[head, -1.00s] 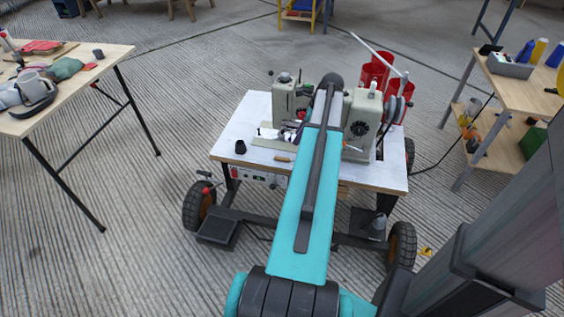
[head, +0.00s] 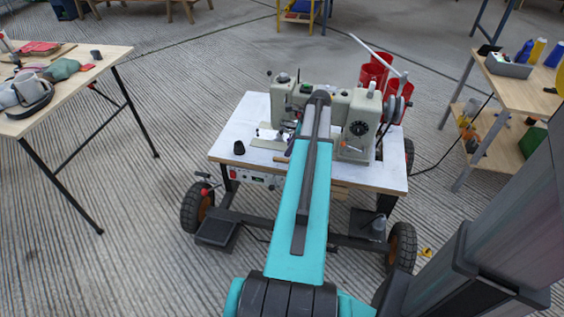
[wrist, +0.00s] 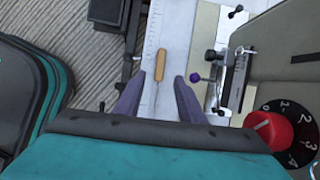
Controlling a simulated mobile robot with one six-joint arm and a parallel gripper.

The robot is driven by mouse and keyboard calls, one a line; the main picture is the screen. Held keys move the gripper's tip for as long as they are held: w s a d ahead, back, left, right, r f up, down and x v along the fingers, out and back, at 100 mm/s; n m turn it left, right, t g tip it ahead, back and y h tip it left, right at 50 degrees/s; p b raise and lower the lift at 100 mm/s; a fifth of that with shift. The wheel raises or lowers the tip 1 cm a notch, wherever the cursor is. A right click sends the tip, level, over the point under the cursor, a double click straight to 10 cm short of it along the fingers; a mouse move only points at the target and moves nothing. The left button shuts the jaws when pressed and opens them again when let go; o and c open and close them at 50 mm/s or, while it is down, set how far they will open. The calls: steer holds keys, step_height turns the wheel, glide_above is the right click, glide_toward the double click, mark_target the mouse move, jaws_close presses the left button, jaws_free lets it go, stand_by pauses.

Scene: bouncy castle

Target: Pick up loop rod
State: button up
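A loop rod with a tan wooden handle (wrist: 161,64) and a thin metal shaft lies on the white table top. In the wrist view the shaft points down toward my gripper. My gripper (wrist: 160,80) is open and empty, with one purple-grey finger on each side of the rod's line. I cannot tell how high the fingers are above the table. In the head view the handle (head: 281,159) shows small beside my arm, which hides my gripper.
A sewing machine (head: 357,128) stands on the wheeled white table (head: 228,146), close to the right of my gripper. Its red dial (wrist: 270,130) shows in the wrist view. A small black cup (head: 239,147) stands at the table's left. Red containers (head: 373,72) are behind the machine.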

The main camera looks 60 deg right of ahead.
mark_target(283, 159)
steer(key=shift+w+a+f, duration=0.1)
steer(key=shift+w+f, duration=0.1)
steer(key=shift+f, duration=0.4)
steer(key=shift+b+x, duration=0.75)
steer(key=shift+x, duration=1.85)
steer(key=shift+s, duration=0.1)
jaws_close()
